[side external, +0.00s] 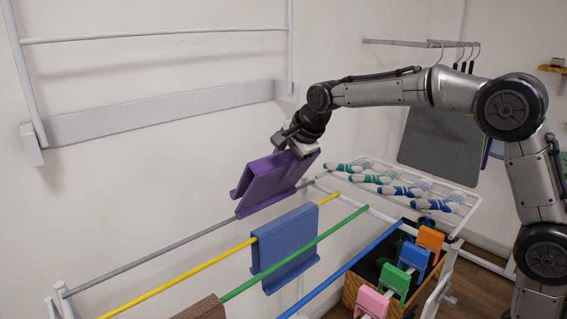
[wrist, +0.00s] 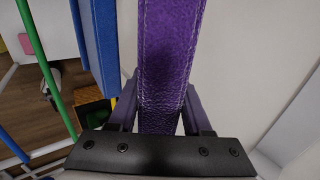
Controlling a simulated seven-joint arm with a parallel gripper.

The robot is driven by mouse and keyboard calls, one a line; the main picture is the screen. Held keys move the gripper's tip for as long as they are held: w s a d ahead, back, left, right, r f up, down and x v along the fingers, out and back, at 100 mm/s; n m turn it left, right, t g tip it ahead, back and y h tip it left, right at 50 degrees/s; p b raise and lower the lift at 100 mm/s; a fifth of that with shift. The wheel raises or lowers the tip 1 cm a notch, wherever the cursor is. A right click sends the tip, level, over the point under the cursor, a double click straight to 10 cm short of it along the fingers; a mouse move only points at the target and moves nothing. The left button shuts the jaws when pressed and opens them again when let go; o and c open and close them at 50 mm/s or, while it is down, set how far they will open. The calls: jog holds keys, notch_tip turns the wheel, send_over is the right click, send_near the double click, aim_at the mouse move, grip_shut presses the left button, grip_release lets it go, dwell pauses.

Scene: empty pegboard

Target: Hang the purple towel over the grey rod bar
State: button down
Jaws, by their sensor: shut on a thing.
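The purple towel (side external: 268,183) is folded in an upside-down U shape and hangs from my gripper (side external: 297,150) in the side external view. My gripper is shut on the towel's top fold. The towel is at the grey rod bar (side external: 160,253), near the bar's far end, and its lower part overlaps the bar in the picture. I cannot tell whether the bar lies between the towel's two flaps or whether they touch. In the wrist view the purple towel (wrist: 168,60) runs between the two fingers (wrist: 160,118). The grey bar is not visible there.
A blue towel (side external: 285,245) hangs over the yellow bar (side external: 180,279), close in front. Green (side external: 300,248) and blue (side external: 350,262) bars run parallel. A brown towel (side external: 203,308) is at the bottom. A white wall is close behind.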

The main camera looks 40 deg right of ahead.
jog(key=shift+s+x, duration=0.25)
jog(key=shift+x, duration=2.25)
jog(key=shift+w+f+g, duration=0.3)
jog(key=shift+w+f, duration=0.3)
jog(key=shift+f, duration=0.15)
jog(key=shift+w+f+g, duration=0.3)
jog(key=shift+w+f, duration=0.3)
jog(key=shift+f, duration=0.2)
jog(key=shift+w+f+g, duration=0.3)
jog(key=shift+w+f, duration=0.25)
jog(key=shift+w, duration=0.15)
jog(key=shift+w+f+g, duration=0.35)
jog(key=shift+f+g, duration=0.2)
jog(key=shift+f, duration=0.25)
jog(key=shift+w+f+g, duration=0.35)
jog(key=shift+f+g, duration=0.15)
jog(key=shift+f, duration=0.25)
jog(key=shift+w+f+g, duration=0.35)
jog(key=shift+f+g, duration=0.2)
jog(key=shift+f, duration=0.25)
jog(key=shift+w+f, duration=0.15)
jog(key=shift+f, duration=1.3)
jog(key=shift+w, duration=0.4)
